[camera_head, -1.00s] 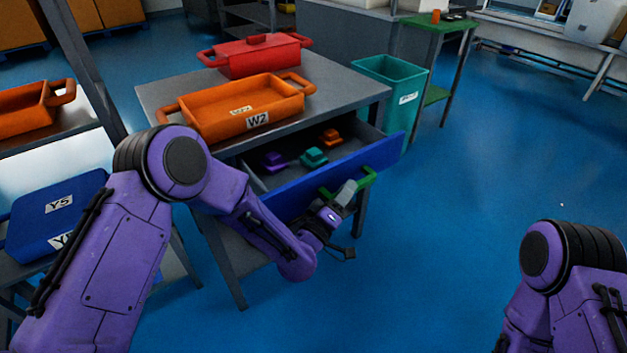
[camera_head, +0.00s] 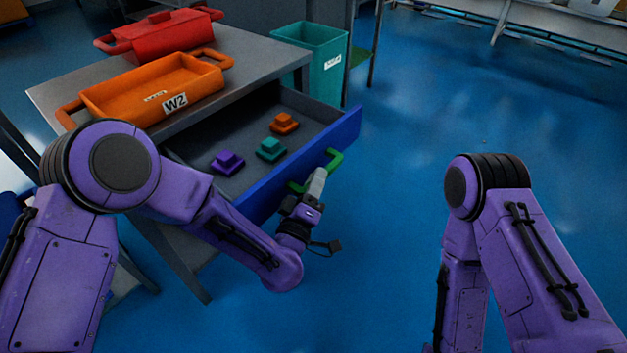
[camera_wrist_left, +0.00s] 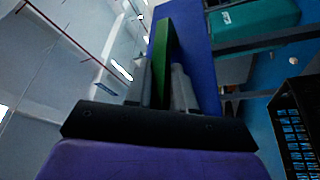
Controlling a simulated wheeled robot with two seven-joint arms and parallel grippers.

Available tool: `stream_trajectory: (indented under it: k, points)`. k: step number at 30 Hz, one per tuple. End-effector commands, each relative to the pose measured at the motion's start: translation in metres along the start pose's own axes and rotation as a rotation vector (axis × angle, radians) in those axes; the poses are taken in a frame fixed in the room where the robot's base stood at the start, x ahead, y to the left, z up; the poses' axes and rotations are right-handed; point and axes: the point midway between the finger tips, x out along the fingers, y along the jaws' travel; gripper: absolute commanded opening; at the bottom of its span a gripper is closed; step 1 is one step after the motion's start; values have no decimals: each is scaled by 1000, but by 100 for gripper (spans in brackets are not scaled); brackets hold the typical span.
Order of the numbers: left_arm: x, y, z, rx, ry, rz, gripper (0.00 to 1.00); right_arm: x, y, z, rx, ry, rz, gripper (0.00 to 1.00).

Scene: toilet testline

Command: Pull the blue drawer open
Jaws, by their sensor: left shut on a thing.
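The blue drawer (camera_head: 278,186) is pulled out from under the grey table, so its grey inside shows. A green handle (camera_head: 334,160) is on its front. My left gripper (camera_head: 317,182) is at the handle and shut on it. In the left wrist view the green handle (camera_wrist_left: 160,62) stands between the two fingers (camera_wrist_left: 164,88), with the blue drawer front (camera_wrist_left: 198,60) behind. Inside the drawer lie a purple piece (camera_head: 227,162), a teal piece (camera_head: 271,150) and an orange piece (camera_head: 285,123). Only my right arm shows at the right; its gripper is out of view.
The grey table (camera_head: 250,52) carries an orange tray (camera_head: 150,92) labelled W2 and a red lidded container (camera_head: 160,38). A teal bin (camera_head: 312,62) stands behind the drawer's far end. The blue floor (camera_head: 420,100) to the right is clear.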

Motion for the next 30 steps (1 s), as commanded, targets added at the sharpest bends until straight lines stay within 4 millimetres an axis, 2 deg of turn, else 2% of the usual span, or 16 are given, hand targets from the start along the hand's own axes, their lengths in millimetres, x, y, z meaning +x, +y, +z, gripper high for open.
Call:
stream_trajectory:
  k: [2,3,4,14,17,24,27,30]
  points:
    - [0,-1,0,0,0,-1,0,0,0,0,0,0,0,43]
    - [0,-1,0,0,0,-1,36,0,0,0,0,0,0,43]
    - [0,-1,0,0,0,-1,44,0,0,0,0,0,0,43]
    - [-4,-1,0,0,0,0,44,1,0,0,0,0,0,43]
    - [-20,-1,1,1,-3,0,44,3,0,1,0,0,0,43]
    - [-78,-2,2,1,-4,-1,44,12,-1,5,0,0,0,43]
    - [-95,-2,2,1,-3,0,44,15,-1,6,0,0,0,43]
    - [-103,-1,0,1,-1,0,44,16,-2,7,0,0,0,43]
